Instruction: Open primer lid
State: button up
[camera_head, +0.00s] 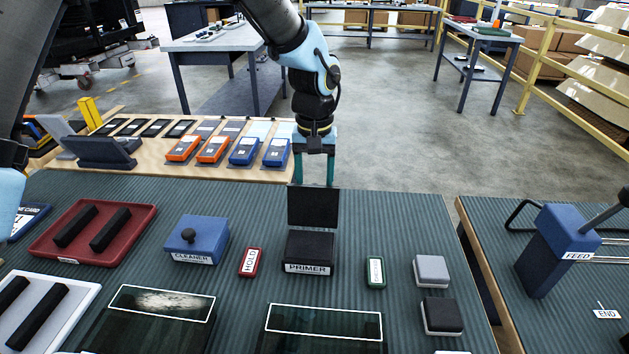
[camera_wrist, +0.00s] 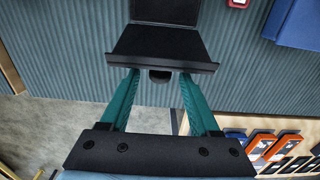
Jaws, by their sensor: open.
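The black primer box (camera_head: 309,255), labelled PRIMER, stands in the middle of the ribbed green worktop. Its black lid (camera_head: 313,207) is raised, standing roughly upright at the box's back edge. In the wrist view the lid (camera_wrist: 160,45) lies just ahead of my fingers. A dark rounded knob (camera_wrist: 160,75) shows at its edge between the fingertips. My gripper (camera_head: 314,183) has teal fingers and points down behind the lid. The fingers are apart in the wrist view (camera_wrist: 158,80). Whether they touch the lid or knob I cannot tell.
A blue cleaner box (camera_head: 197,240) and a red HOLD tag (camera_head: 251,262) stand left of the primer. A green-edged tag (camera_head: 376,272) and two small blocks (camera_head: 431,270) lie right. Handheld devices (camera_head: 243,151) line the bench behind. The blue feed unit (camera_head: 555,250) stands far right.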

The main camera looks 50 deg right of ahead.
notch_tip(320, 180, up, 11)
jog(key=b, duration=0.2)
dwell(0.5)
jog(key=shift+f, duration=0.15)
